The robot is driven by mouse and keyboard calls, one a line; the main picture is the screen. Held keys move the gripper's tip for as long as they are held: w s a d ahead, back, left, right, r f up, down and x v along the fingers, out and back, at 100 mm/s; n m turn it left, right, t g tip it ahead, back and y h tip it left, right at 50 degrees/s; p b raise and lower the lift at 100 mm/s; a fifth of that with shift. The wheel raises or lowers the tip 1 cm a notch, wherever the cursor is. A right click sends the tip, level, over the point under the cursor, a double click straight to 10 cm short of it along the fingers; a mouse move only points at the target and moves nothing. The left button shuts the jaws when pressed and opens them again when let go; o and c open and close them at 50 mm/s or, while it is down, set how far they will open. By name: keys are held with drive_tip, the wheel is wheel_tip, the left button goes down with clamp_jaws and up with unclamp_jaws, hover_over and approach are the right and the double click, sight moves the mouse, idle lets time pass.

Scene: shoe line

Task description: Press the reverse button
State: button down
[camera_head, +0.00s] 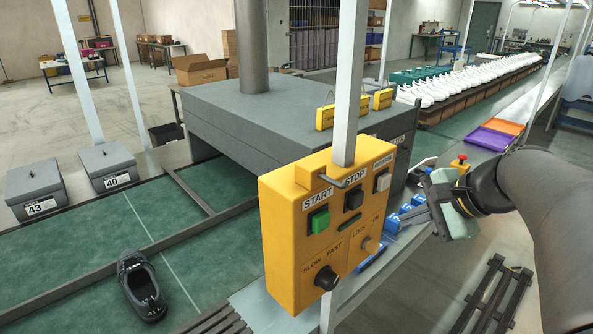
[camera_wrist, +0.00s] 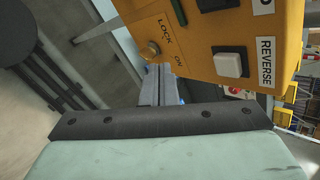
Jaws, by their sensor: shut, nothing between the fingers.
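The yellow control box (camera_head: 325,225) stands on a post in the middle of the head view. Its reverse button (camera_head: 383,181) is a white square at the upper right of the panel, right of the black STOP button (camera_head: 353,199) and green START button (camera_head: 319,221). In the wrist view the reverse button (camera_wrist: 229,65) shows beside its REVERSE label (camera_wrist: 266,62). My gripper (camera_head: 410,215) is right of the box and lower than the button, apart from it. Its grey fingers (camera_wrist: 158,72) are shut and empty, below and left of the button in the wrist view.
A LOCK/ON key switch (camera_head: 370,245) and a SLOW/FAST knob (camera_head: 326,278) protrude from the panel's lower part. A dark shoe (camera_head: 141,285) lies on the green belt at left. Blue numbered items (camera_head: 392,223) lie behind my fingers.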

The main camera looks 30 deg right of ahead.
sight(384, 182)
drive_tip(key=s+d+r+m+h, duration=0.1)
drive_tip(key=s+d+r+m, duration=0.1)
drive_tip(key=s+d+m, duration=0.1)
drive_tip(key=shift+d+r+m+t+h+b, duration=0.15)
drive_tip(key=shift+d+m+t+h+b, duration=0.25)
drive_tip(key=shift+d, duration=0.7)
drive_tip(key=w+a, duration=0.2)
drive_tip(key=w, duration=0.6)
drive_tip(key=shift+w+p, duration=0.35)
drive_tip(key=shift+w, duration=0.1)
idle(1.0)
drive_tip(key=shift+w, duration=0.3)
